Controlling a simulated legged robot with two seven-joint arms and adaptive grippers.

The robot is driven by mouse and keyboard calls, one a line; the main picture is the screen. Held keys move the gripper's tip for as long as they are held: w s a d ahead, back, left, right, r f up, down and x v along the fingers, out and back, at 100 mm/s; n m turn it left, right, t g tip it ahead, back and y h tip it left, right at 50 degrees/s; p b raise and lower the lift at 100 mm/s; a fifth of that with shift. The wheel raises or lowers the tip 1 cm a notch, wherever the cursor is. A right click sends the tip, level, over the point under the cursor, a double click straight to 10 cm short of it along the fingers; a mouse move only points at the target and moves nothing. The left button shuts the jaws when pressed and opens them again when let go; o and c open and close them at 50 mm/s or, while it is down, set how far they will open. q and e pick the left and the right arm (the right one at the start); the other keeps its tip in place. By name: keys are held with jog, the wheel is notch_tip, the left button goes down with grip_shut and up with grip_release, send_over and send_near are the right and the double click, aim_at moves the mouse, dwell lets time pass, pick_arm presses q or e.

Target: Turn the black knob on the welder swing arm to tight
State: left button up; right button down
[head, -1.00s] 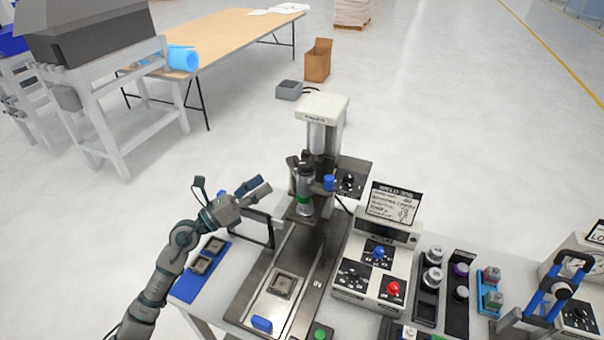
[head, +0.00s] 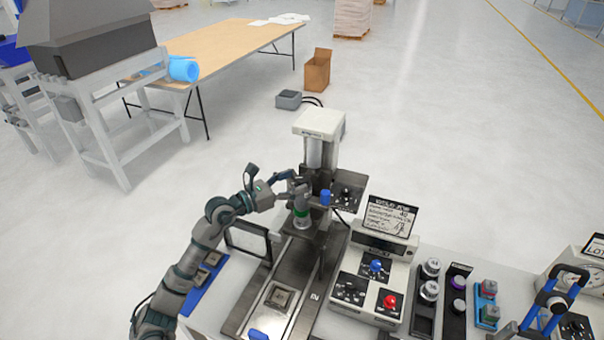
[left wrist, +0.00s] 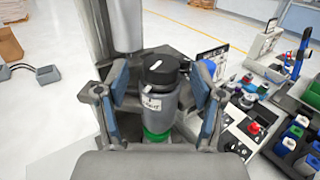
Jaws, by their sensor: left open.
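The welder (head: 318,122) stands on the bench with a dark swing arm at its column. In the left wrist view, the black knob (left wrist: 160,69) with a white pointer line tops an upright grey cylinder (left wrist: 157,100). The cylinder has a white label, only partly legible, and a green ring (left wrist: 156,135) below. My left gripper (left wrist: 160,98) is open, with one blue-padded finger on each side of the cylinder, apparently with gaps. In the head view my left gripper (head: 288,184) is at the cylinder's left and partly covers it. My right gripper is not in view.
A control box (head: 372,280) with blue and red knobs stands right of the welder. A blue-capped part (head: 326,197) sits close beside the cylinder. A dark upright frame (head: 247,237) stands below my left arm. Dials and coloured parts crowd the bench's right.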

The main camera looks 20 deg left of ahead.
aim_at(302, 177)
pick_arm(q)
jog(key=x, duration=0.3)
jog(key=shift+w+d, duration=0.1)
jog(key=shift+d, duration=0.05)
jog(key=shift+w, duration=0.2)
